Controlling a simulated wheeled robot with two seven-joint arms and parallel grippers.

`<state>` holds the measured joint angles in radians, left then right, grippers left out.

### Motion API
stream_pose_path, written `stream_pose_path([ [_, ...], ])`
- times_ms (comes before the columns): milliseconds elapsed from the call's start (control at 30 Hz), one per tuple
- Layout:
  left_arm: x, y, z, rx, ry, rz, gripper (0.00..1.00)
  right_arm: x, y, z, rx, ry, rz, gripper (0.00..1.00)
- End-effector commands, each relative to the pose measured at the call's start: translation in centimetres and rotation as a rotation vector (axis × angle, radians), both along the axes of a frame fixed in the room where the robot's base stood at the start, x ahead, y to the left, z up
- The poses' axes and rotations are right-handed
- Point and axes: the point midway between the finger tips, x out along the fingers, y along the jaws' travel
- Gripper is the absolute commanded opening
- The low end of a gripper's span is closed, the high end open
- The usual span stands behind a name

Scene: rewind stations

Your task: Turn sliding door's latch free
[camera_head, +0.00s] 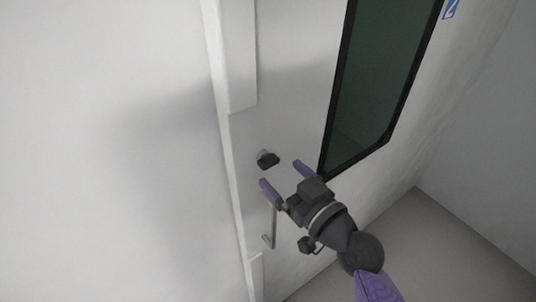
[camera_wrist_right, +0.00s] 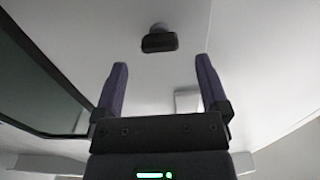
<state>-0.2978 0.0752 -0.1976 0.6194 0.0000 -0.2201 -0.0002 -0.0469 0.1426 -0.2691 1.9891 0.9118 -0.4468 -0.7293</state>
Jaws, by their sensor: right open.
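The latch (camera_head: 267,160) is a small black knob on a round grey base, on the white sliding door (camera_head: 290,110). It also shows in the right wrist view (camera_wrist_right: 160,42), beyond the fingertips and roughly centred between them. My right gripper (camera_head: 283,174) is open and empty, its two purple fingers pointing at the latch without touching it. The fingers also show in the right wrist view (camera_wrist_right: 161,64), spread wide. A metal bar handle (camera_head: 270,228) sits on the door below the latch, partly behind the gripper. My left gripper is not in view.
A dark window (camera_head: 383,75) with a black frame is in the door, right of the latch. A white wall (camera_head: 110,150) fills the left side. Grey floor (camera_head: 420,245) is free at lower right, bounded by another wall (camera_head: 495,130).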

Motion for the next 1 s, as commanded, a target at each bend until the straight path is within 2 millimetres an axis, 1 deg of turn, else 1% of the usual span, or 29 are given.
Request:
stream_pose_path([
  [33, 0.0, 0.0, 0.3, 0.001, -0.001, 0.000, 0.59, 0.9, 0.6, 0.2, 0.004, 0.000, -0.001, 0.94],
  [200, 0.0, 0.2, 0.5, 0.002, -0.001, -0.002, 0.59, 2.9, 2.1, 0.0, 0.002, 0.001, -0.002, 0.94],
  [333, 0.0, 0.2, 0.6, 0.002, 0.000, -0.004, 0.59, 3.4, 2.5, -0.1, 0.000, 0.002, -0.001, 0.94],
  [533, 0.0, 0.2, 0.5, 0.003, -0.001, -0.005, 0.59, 3.5, 2.5, -0.1, -0.001, 0.002, -0.002, 0.94],
  [567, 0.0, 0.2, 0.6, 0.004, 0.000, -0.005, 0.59, 3.5, 2.5, -0.1, -0.001, 0.002, -0.002, 0.92],
  [600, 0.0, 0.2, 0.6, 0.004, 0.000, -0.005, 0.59, 3.5, 2.5, -0.1, -0.001, 0.002, -0.002, 0.84],
  [667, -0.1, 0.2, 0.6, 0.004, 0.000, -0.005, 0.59, 3.5, 2.5, -0.1, 0.000, 0.002, -0.002, 0.71],
  [700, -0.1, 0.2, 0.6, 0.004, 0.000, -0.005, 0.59, 3.5, 2.5, -0.1, 0.000, 0.002, -0.002, 0.62],
  [767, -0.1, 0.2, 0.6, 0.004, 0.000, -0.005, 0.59, 3.5, 2.5, -0.1, 0.000, 0.002, -0.002, 0.50],
  [800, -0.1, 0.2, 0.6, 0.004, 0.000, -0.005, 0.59, 3.5, 2.5, -0.1, 0.000, 0.002, -0.002, 0.41],
  [1000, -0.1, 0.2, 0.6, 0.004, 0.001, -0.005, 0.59, 3.5, 2.4, -0.1, 0.000, 0.002, -0.002, 0.00],
])
